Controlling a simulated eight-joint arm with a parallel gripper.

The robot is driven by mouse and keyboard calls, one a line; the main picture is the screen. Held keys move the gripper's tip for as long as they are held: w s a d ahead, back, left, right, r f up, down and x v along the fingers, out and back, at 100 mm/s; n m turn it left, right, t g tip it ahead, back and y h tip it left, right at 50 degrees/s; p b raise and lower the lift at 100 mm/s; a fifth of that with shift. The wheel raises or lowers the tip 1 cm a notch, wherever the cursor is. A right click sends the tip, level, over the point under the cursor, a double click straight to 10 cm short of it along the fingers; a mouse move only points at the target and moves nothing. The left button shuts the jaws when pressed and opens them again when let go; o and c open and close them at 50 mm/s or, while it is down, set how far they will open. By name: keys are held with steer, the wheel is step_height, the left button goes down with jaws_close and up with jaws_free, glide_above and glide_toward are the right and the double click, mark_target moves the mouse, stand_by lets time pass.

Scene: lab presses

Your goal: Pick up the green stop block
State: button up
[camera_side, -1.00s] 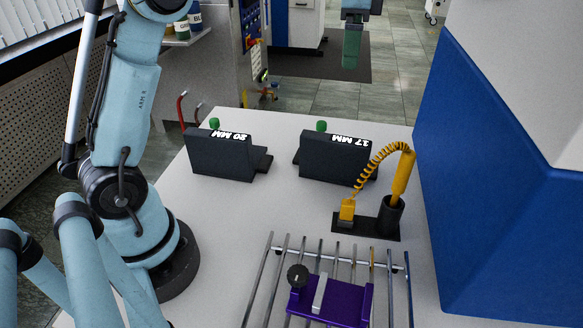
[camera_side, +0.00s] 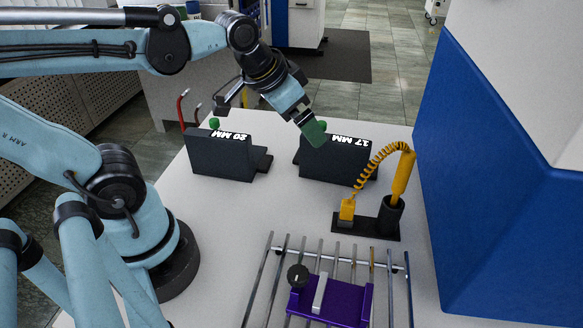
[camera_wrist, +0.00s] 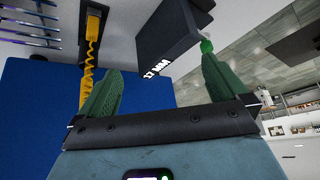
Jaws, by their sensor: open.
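Two dark stop blocks stand upright on the white table in the side view, one marked 20 MM (camera_side: 219,158) and one marked 17 MM (camera_side: 334,163). The 20 MM block has a green knob (camera_side: 214,123) behind its top edge. Neither block body is green. My gripper (camera_side: 316,136) has green fingers, and its tips overlap the 17 MM block's top left in the side view. In the wrist view my gripper (camera_wrist: 160,66) is open and empty, with its right fingertip appearing close to the knob.
A yellow probe with a coiled cord (camera_side: 402,172) stands in a black holder right of the 17 MM block. A purple fixture (camera_side: 343,303) sits on metal rails in front. A blue and white machine (camera_side: 490,190) borders the right side.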

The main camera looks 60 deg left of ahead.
steer(key=shift+s+d+f+n+t, duration=0.1)
steer(key=shift+s+f+n+t, duration=0.1)
steer(key=shift+s+f, duration=0.35)
steer(key=shift+s+d+f+n+t, duration=0.1)
steer(key=shift+s+f+n+t, duration=0.2)
steer(key=shift+f, duration=0.35)
steer(key=shift+s+f, duration=0.2)
steer(key=shift+f, duration=0.05)
steer(key=shift+c, duration=1.1)
steer(key=c, duration=0.4)
